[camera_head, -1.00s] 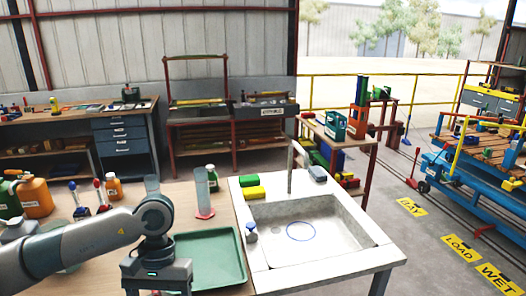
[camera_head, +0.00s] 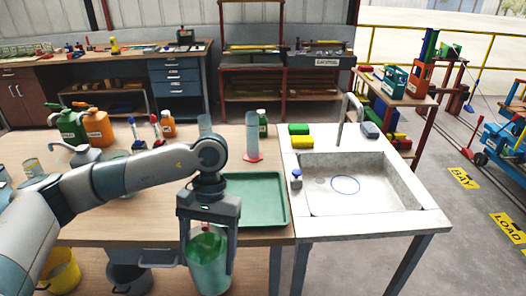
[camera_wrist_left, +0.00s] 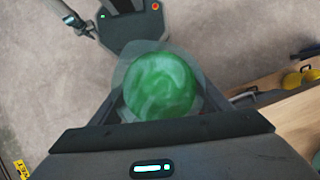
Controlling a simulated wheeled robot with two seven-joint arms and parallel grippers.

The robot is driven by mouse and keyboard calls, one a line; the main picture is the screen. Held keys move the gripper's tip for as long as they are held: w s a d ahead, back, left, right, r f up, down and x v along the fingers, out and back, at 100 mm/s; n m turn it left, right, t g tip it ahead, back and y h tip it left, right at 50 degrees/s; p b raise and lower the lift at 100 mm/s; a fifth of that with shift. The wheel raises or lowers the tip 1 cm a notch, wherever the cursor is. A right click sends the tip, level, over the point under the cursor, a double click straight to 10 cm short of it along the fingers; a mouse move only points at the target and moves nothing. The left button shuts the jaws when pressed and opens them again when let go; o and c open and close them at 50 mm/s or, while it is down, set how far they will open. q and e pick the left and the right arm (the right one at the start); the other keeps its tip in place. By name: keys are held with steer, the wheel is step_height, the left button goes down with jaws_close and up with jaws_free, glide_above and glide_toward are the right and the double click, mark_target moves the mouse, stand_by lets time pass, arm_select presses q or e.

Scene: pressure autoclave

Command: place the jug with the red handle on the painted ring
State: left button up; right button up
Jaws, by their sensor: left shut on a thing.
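My left gripper (camera_head: 208,250) is shut on a clear jug (camera_head: 209,272) with green contents, held in front of the table's near edge. A small red part shows at the jug's top between the fingers; I cannot make out a handle clearly. In the left wrist view the jug (camera_wrist_left: 160,85) sits between the two fingers, seen from above, with green inside. The painted ring (camera_head: 345,176) is a blue outline on the floor of the sink basin, to the right of the gripper, and is empty. My right gripper is not in view.
The white sink (camera_head: 400,215) has a tap (camera_head: 341,120), a blue-capped bottle (camera_head: 297,180) and green and yellow sponges on its rim. A green tray (camera_head: 262,200) lies on the table beside it. A cylinder with a red base (camera_head: 253,157) and several bottles stand behind. The basin is clear.

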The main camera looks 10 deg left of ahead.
arm_select(q)
steer(key=w+x, duration=0.1)
steer(key=x, duration=1.2)
steer(key=shift+f, duration=0.55)
steer(key=shift+w, duration=0.1)
